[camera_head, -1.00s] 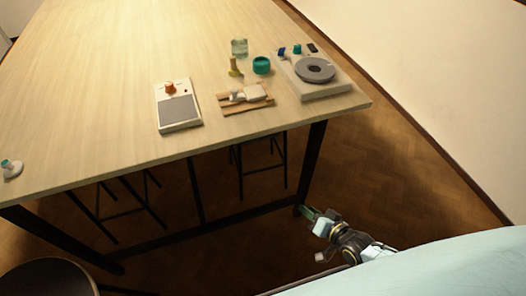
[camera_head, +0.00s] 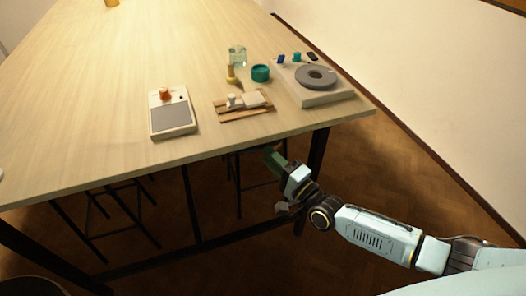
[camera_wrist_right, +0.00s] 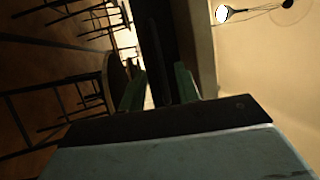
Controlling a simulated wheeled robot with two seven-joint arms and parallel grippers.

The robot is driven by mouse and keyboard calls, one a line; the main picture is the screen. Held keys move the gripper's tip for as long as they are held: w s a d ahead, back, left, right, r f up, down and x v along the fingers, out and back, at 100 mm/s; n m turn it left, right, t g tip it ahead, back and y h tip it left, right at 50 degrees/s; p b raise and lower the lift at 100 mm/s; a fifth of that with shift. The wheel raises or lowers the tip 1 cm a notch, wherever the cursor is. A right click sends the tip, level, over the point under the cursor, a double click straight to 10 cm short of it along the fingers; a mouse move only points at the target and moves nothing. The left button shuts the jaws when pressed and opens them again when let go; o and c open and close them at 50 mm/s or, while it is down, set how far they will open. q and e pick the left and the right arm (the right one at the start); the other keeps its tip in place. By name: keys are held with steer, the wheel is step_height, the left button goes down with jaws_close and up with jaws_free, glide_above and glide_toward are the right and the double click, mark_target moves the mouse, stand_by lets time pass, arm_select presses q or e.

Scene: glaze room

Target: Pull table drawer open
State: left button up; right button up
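The long pale wooden table (camera_head: 110,95) fills the left and middle of the head view. I cannot make out a drawer front or handle under its near edge. My right gripper (camera_head: 274,160) is just in front of and below the table's near edge, near the right front leg. In the right wrist view its two green fingers (camera_wrist_right: 158,88) stand apart, with no object held between them. A dark upright shape shows beyond the fingers, but I cannot tell what it is. My left gripper is out of view.
On the table are a white scale-like device (camera_head: 172,118), a wooden board with small items (camera_head: 232,116), a teal jar (camera_head: 261,73), a glass jar (camera_head: 237,55) and a turntable device (camera_head: 304,96). Dark stools (camera_head: 135,215) stand underneath. The right floor is clear.

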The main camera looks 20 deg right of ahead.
steer(key=x, duration=0.3)
steer(key=shift+w+a, duration=0.15)
steer(key=shift+w, duration=0.1)
jaws_close()
